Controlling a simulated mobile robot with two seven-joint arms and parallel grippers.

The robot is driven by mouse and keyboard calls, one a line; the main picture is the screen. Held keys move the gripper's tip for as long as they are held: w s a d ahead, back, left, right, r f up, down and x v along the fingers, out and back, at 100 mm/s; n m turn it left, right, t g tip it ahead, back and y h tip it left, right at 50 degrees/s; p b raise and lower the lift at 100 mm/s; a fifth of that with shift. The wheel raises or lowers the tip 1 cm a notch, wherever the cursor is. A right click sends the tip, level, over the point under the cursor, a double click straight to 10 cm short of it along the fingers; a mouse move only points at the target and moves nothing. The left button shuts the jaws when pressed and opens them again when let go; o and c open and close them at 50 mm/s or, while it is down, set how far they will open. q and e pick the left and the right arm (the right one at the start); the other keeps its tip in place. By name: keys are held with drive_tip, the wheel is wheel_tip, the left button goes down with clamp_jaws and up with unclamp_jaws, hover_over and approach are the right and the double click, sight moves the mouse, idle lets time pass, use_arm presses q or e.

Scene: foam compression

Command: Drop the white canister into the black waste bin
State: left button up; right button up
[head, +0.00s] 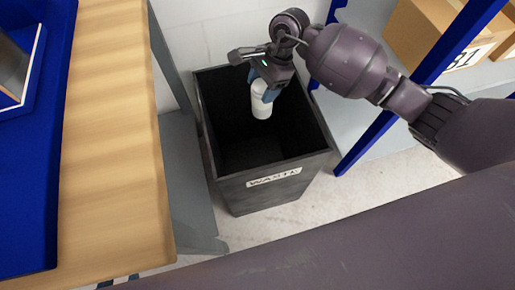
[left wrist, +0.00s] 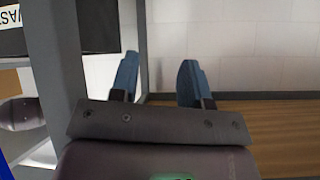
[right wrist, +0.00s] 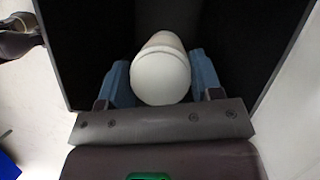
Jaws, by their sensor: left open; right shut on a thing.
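The white canister (head: 261,100) is held upright by my right gripper (head: 266,88) over the opening of the black waste bin (head: 275,181). In the right wrist view the canister (right wrist: 160,75) sits between the two blue fingers of my right gripper (right wrist: 158,82), with the bin's dark inside (right wrist: 230,30) around it. The bin carries a "WASTE" label on its front. My left gripper (left wrist: 158,82) is open and empty in the left wrist view, with a wall and a wooden surface beyond it. I do not see my left gripper in the head view.
A wooden table (head: 110,130) with a blue mat (head: 30,170) stands left of the bin. A blue-framed shelf (head: 425,75) with cardboard boxes (head: 425,35) stands to the right. A white wall (head: 215,35) is behind. Some bare floor (head: 270,225) shows in front of the bin.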

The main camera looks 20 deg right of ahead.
use_arm(q)
drive_tip(key=shift+w+d, duration=0.1)
drive_tip(key=shift+w, duration=0.1)
use_arm(e)
drive_tip(key=shift+f, duration=0.75)
use_arm(q)
drive_tip(key=shift+r, duration=0.1)
use_arm(e)
drive_tip(key=shift+r, duration=0.1)
drive_tip(key=o, duration=1.2)
drive_tip(key=shift+d+r, duration=0.1)
drive_tip(key=shift+r, duration=0.15)
use_arm(q)
drive_tip(key=shift+s+a+n+p, duration=0.3)
drive_tip(key=shift+s+p, duration=0.25)
drive_tip(key=shift+p, duration=0.65)
use_arm(e)
drive_tip(key=v, duration=1)
